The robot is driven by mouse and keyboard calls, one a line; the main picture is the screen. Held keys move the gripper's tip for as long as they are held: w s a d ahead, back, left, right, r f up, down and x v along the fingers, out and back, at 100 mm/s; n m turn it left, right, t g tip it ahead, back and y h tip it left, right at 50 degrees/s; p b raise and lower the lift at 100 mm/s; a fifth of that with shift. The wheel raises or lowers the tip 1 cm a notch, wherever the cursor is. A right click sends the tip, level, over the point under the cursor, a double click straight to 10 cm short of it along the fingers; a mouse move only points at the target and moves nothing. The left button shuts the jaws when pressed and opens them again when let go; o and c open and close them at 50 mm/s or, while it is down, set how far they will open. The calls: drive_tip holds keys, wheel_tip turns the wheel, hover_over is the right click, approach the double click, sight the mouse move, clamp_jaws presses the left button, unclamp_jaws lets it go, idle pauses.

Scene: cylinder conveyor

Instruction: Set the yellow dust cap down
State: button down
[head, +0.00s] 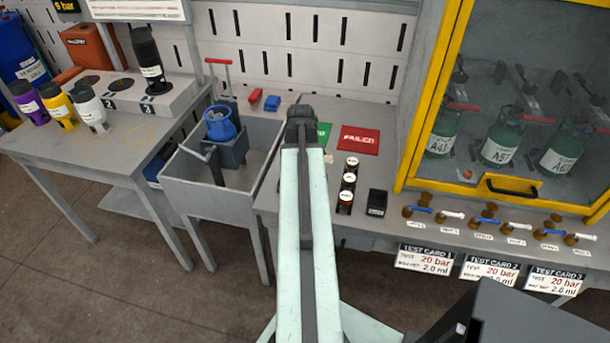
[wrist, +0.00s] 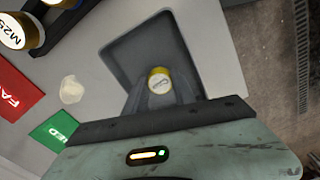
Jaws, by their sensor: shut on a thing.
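My gripper (wrist: 160,90) is shut on the yellow dust cap (wrist: 153,74), a small round piece with a pale marked top. It holds the cap above a dark grey recessed tray (wrist: 122,47) on the bench. I cannot tell how high the cap is. In the head view my arm reaches away over the bench, with my wrist (head: 300,122) at its far end. The arm hides the jaws, the cap and most of the tray there.
A whitish lump (wrist: 70,88) lies beside the tray. The red FAILED card (head: 358,140) and a green card (wrist: 60,130) lie nearby. Several small labelled pieces (head: 348,180) and a black block (head: 377,202) stand right of my arm. The grey sink (head: 190,185) is left.

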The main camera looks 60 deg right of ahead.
drive_tip(key=shift+f, duration=0.2)
drive_tip(key=c, duration=1)
unclamp_jaws()
drive_tip(key=shift+c, duration=0.2)
drive_tip(key=shift+r, duration=0.1)
wheel_tip(320, 180, up, 12)
drive_tip(key=p, duration=1.2)
drive_tip(key=shift+r, duration=0.2)
drive_tip(key=shift+f, duration=0.1)
